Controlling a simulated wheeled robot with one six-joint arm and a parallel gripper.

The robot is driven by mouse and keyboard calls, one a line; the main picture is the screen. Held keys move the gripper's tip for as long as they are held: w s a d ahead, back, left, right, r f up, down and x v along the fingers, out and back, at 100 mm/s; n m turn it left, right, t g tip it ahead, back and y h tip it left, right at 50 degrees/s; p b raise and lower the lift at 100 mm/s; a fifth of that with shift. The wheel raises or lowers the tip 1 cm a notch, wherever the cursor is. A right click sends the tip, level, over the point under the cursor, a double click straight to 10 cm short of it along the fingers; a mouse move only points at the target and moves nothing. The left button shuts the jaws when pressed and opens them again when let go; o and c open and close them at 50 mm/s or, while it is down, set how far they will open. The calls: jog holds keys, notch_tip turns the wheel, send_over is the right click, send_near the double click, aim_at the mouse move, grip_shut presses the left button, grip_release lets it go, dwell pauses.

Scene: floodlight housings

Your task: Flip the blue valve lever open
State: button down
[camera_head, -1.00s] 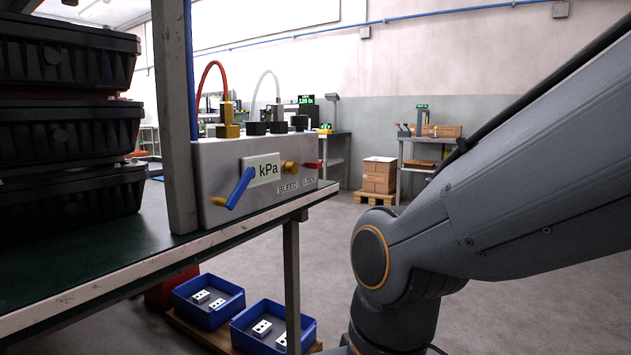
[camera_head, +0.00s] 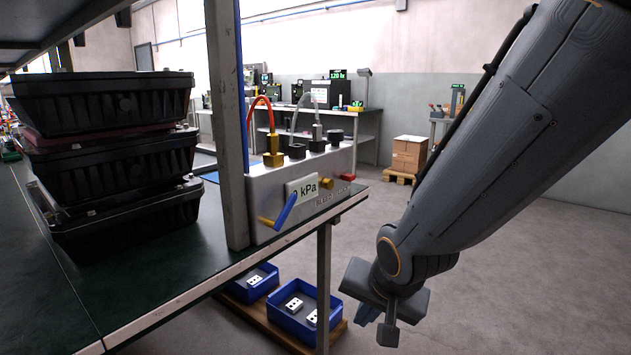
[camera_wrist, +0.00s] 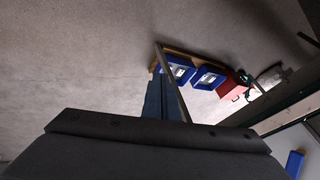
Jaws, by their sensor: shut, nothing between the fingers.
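The blue valve lever (camera_head: 286,211) is on the front of a grey metal valve box (camera_head: 262,205) at the bench's right end. It slants, its lower end down and to the left, beside a yellow fitting. In the wrist view, a blue piece (camera_wrist: 294,163) at the lower right may be the lever; I cannot be sure. My gripper (camera_head: 377,326) hangs low to the right of the bench, well apart from the lever. Its fingers (camera_wrist: 166,99) are together and empty in the wrist view.
Black housings (camera_head: 120,160) are stacked on the green bench (camera_head: 150,265), left of a grey post (camera_head: 226,130). Blue bins (camera_head: 300,325) sit on a low wooden board beneath the bench edge. A red box (camera_wrist: 232,88) shows in the wrist view. Open floor (camera_head: 500,290) lies to the right.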

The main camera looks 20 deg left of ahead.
jog(key=w+a+r+m+t+y+p, duration=0.35)
jog(key=w+r+m+p, duration=0.4)
jog(key=p, duration=0.55)
jog(key=s+a+r+m+y+p, duration=0.1)
jog(key=s+r+m+y+p, duration=0.2)
jog(key=p, duration=0.9)
notch_tip(320, 180, up, 5)
jog(key=m+y, duration=0.3)
jog(key=m, duration=0.1)
jog(key=shift+a+p, duration=0.25)
jog(key=shift+p, duration=0.1)
jog(key=shift+a+t, duration=0.1)
jog(key=shift+t, duration=0.15)
jog(key=w+a+p, duration=0.3)
jog(key=a, duration=0.5)
jog(key=shift+a+r+p, duration=0.25)
jog(key=shift+a+p, duration=0.05)
jog(key=shift+a, duration=0.05)
jog(key=shift+a, duration=0.1)
